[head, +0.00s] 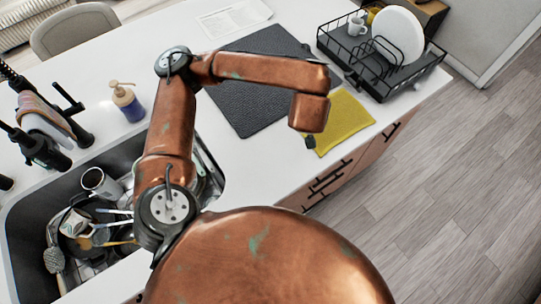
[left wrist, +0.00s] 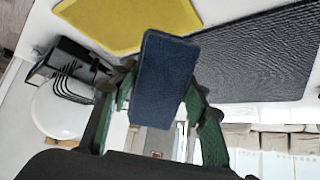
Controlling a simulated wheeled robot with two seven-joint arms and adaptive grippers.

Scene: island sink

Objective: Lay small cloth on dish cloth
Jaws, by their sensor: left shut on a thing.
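My left gripper (left wrist: 160,92) has its green fingers shut on a small dark blue cloth (left wrist: 166,72), which looks like a flat, stiff rectangle in the left wrist view. The yellow dish cloth (head: 345,122) lies flat on the white counter near its edge; it also shows in the left wrist view (left wrist: 120,22), behind the blue cloth. In the head view, my copper arm hides most of the left gripper and the held cloth. Whether the two cloths touch cannot be told. My right gripper is in neither view.
A dark grey mat (head: 240,108) lies beside the yellow cloth. A black dish rack (head: 400,82) with a white plate and mug stands at the right. A soap bottle (head: 128,103) and a sink full of dishes (head: 25,215) are at the left.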

